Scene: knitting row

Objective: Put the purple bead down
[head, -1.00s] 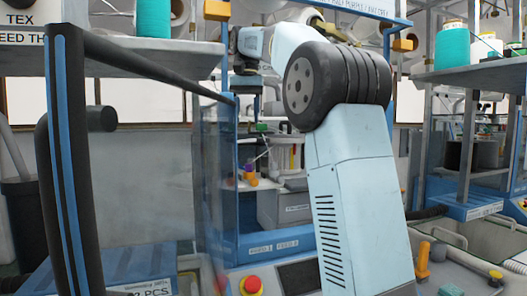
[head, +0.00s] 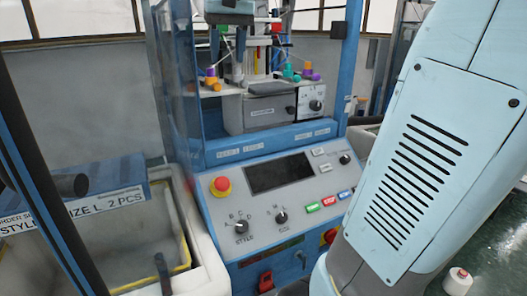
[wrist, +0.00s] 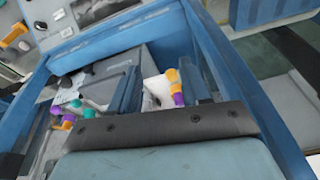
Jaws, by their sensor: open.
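A purple bead (head: 211,71) sits on top of an orange one (head: 211,81) at the left of the machine's pale shelf. In the wrist view an orange and purple bead group (wrist: 176,87) shows between my fingers, nearer the right one. In the head view my gripper (head: 228,48) hangs at the top, above and right of the left purple bead. Whether a finger touches a bead cannot be told.
More beads stand at the shelf's right: teal (head: 288,70), orange (head: 307,66) and purple (head: 315,77). A grey box (head: 270,107) fills the middle below. Blue frame posts (head: 353,60) and a clear panel (head: 182,80) flank the space. A control panel (head: 280,175) is in front.

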